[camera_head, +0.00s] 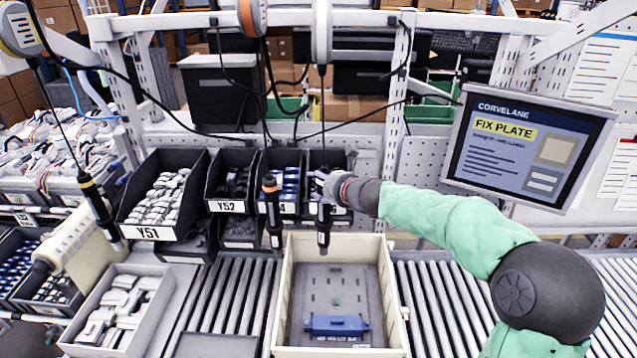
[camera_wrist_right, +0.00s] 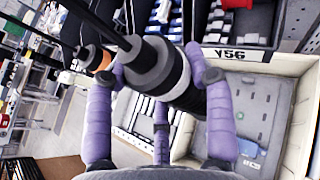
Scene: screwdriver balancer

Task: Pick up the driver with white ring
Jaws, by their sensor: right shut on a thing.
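The driver with the white ring (camera_head: 323,222) hangs upright on a cable from the balancer above, over the back edge of the cream tote. My right gripper (camera_head: 322,184) has come in from the right and is shut around its upper part. In the right wrist view the black driver body with its pale ring (camera_wrist_right: 160,65) lies between the purple fingers (camera_wrist_right: 160,95). My left gripper is not in view.
A driver with an orange ring (camera_head: 271,205) hangs close to the left, and one with a yellow ring (camera_head: 97,200) hangs farther left. The cream tote (camera_head: 283,300) holds a grey plate and a blue part (camera_head: 337,325). Parts bins (camera_head: 150,233) stand behind the rollers; a monitor (camera_head: 528,145) is at right.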

